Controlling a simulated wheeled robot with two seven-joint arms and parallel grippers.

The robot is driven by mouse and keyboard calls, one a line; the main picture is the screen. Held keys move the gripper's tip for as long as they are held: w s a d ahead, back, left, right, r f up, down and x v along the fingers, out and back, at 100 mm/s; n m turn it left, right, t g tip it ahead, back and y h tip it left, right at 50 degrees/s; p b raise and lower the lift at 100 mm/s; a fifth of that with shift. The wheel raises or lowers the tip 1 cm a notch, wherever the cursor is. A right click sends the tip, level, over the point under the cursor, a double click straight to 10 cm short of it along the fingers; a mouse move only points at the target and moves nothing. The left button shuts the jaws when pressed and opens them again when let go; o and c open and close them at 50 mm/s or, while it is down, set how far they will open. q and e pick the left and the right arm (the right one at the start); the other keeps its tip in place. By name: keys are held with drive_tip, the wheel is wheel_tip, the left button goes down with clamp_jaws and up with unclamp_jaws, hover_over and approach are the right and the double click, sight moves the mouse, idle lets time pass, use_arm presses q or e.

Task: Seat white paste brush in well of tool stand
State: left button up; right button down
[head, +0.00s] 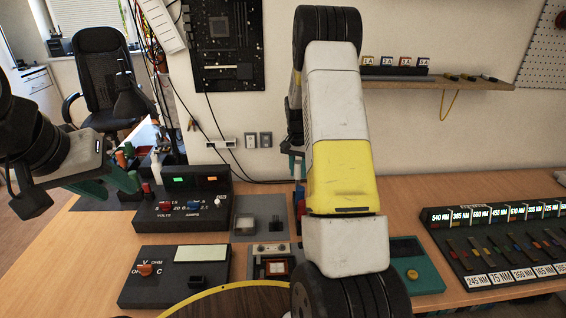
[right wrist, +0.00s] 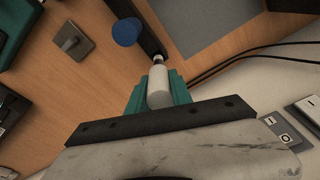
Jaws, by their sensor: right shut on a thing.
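My right gripper (right wrist: 160,90) is shut on a white cylindrical piece (right wrist: 159,87), which I take to be the white paste brush. It sits between the teal fingers, and its narrow dark end points at a dark bar-like block (right wrist: 148,38), which may be the tool stand. Whether the tip touches the block I cannot tell. A blue round-topped piece (right wrist: 126,31) is beside it. In the head view my right arm covers most of this area, and only a little of the right gripper (head: 297,164) shows. My left gripper (head: 110,184) is at the left, its teal fingers apart.
Several coloured tools and a white upright piece (head: 156,168) stand near my left gripper. A dark volts/amps panel (head: 180,215) and an ohm meter (head: 175,277) are on the bench. A labelled rack (head: 495,245) is at the right. The wall with outlets (head: 258,140) is behind.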

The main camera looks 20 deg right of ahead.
sight(298, 182)
drive_tip(key=shift+f, duration=2.75)
drive_tip(key=c, duration=1.1)
unclamp_jaws()
drive_tip(key=shift+o, duration=0.2)
drive_tip(key=r, duration=0.7)
drive_tip(key=shift+s+a+r, duration=0.3)
drive_tip(key=shift+s+r, duration=0.05)
drive_tip(key=shift+s, duration=0.05)
